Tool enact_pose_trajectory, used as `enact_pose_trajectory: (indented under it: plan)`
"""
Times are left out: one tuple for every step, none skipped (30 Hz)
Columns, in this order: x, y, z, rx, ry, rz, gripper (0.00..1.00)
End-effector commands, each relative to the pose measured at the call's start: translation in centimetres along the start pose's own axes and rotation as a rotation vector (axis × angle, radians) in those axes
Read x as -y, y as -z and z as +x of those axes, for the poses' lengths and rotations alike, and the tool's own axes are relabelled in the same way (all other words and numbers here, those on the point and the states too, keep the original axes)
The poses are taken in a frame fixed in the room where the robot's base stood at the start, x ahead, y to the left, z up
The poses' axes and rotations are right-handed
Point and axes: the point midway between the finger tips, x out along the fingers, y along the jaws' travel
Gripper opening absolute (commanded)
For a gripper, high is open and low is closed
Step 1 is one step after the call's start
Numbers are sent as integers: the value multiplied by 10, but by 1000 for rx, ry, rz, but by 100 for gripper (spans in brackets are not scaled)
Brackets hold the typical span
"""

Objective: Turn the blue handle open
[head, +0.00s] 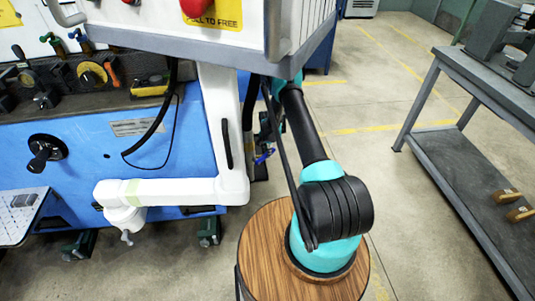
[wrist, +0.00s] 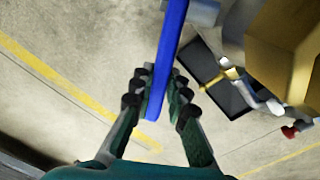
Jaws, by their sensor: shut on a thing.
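The blue handle is a long, flat blue bar (wrist: 170,55) that runs down from the top edge of the wrist view. Its lower end lies between the fingers of my gripper (wrist: 160,86), which is shut on it. In the head view a small blue piece, likely the same handle (head: 264,156), shows low beside the machine, past the white arm. There my gripper is dark, small and mostly hidden behind my arm and the hanging panel, so its grip is clear only in the wrist view.
A blue machine (head: 85,150) with knobs and a crank stands at the left. A control panel (head: 180,42) on a white arm (head: 170,191) hangs close to my arm. A grey table (head: 480,85) with a lower shelf stands at the right. Open floor (head: 365,110) lies between.

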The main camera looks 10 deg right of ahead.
Motion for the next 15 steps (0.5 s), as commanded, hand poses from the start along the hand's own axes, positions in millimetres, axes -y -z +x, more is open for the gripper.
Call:
enact_pose_trajectory:
  plan:
    - [0,-2,-2,-20,0,-2,0]
    - [0,-3,-3,-38,-2,-3,0]
    - [0,-4,-5,-61,-1,-3,0]
    - [1,-4,-6,-79,-1,-3,0]
    - [0,-5,-7,-92,-1,-2,0]
    - [0,-4,-8,-108,-1,-2,0]
    - [0,-4,-9,-116,0,-2,0]
    - [0,-4,-9,-121,1,-2,0]
    - [0,-4,-9,-124,1,-1,0]
    - [0,-4,-9,-125,1,-1,0]
    - [0,-4,-9,-124,1,-1,0]
    - [0,-4,-9,-124,1,-1,0]
    - [0,-4,-9,-124,1,-1,0]
    - [0,-4,-9,-124,0,0,0]
    - [0,-4,-9,-124,0,0,0]
